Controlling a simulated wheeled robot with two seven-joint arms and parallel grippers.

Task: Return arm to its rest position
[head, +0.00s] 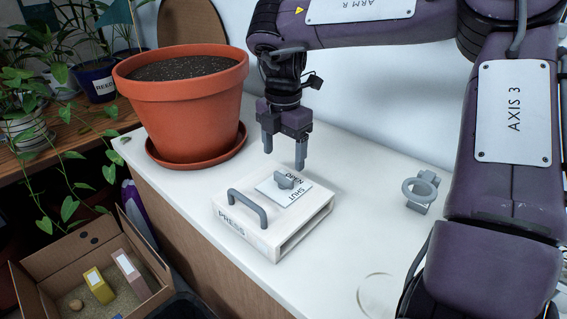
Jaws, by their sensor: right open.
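My right gripper (284,151) is open and empty, pointing down above the white counter. The fingertips look apart from the box. My right arm comes in from the right and reaches across the back of the counter. A terracotta pot (183,103) filled with dark soil stands in a saucer (196,157) left of the gripper. My left gripper is out of view.
A grey ring-shaped holder (420,191) is on the counter at the right. A cardboard box (93,272) with small packets sits low at the left front. Potted plants stand on a wooden shelf (70,131) at the left. A pale wall is behind the counter.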

